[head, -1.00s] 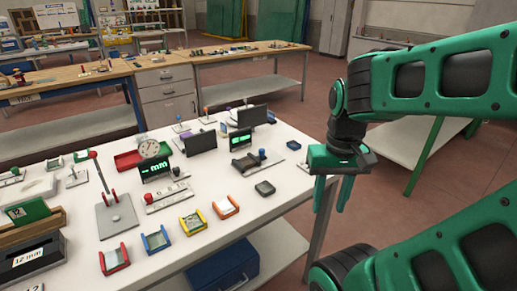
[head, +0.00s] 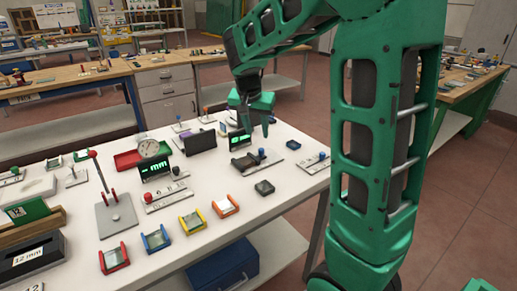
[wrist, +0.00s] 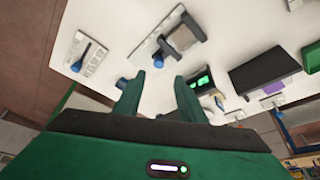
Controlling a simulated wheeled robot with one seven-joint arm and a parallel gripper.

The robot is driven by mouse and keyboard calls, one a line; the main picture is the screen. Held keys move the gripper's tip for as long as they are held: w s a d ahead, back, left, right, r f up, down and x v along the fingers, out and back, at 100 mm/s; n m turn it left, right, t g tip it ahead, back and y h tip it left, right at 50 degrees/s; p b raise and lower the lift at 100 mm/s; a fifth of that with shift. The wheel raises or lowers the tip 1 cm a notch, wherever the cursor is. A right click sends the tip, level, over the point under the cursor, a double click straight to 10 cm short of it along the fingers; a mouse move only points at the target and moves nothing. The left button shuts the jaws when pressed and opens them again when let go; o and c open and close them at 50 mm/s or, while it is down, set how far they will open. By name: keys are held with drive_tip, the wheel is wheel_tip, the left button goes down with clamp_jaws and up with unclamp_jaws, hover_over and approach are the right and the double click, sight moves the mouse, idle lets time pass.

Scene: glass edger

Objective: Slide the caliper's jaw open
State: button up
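A dark caliper-like device (head: 244,163) with a blue knob (head: 262,153) lies on a light plate on the white table, toward its right end. I take it to be the caliper. It also shows in the wrist view (wrist: 185,37), ahead of my fingers, its blue part pointing toward them. My gripper (head: 258,129) hangs above and just behind it, beside the small display (head: 240,140) with green digits. In the wrist view my two green fingers (wrist: 159,97) are apart with nothing between them. How far the jaw stands open is too small to tell.
A plate with another blue-knobbed lever (head: 317,161) sits to the right. A dark panel (head: 200,142) and a lit mm display (head: 155,170) stand to the left. Small coloured trays, such as the orange one (head: 225,205), line the front.

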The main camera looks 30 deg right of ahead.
sight(261, 149)
drive_tip(key=x, duration=1)
drive_tip(key=shift+s, duration=0.1)
clamp_jaws()
